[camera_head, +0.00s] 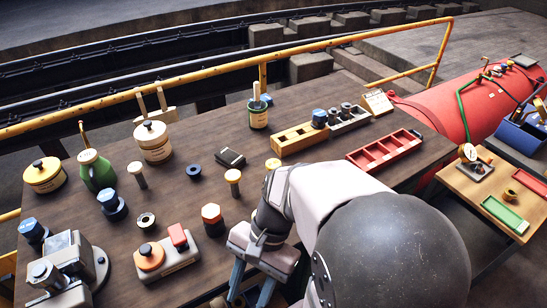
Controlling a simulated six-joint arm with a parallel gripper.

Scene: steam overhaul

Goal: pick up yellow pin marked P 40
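A grey pin (138,174), dark ring (194,171) and black block (231,158) stand around the yellow pin. A wooden block (296,139) and red tray (384,151) lie behind my arm.

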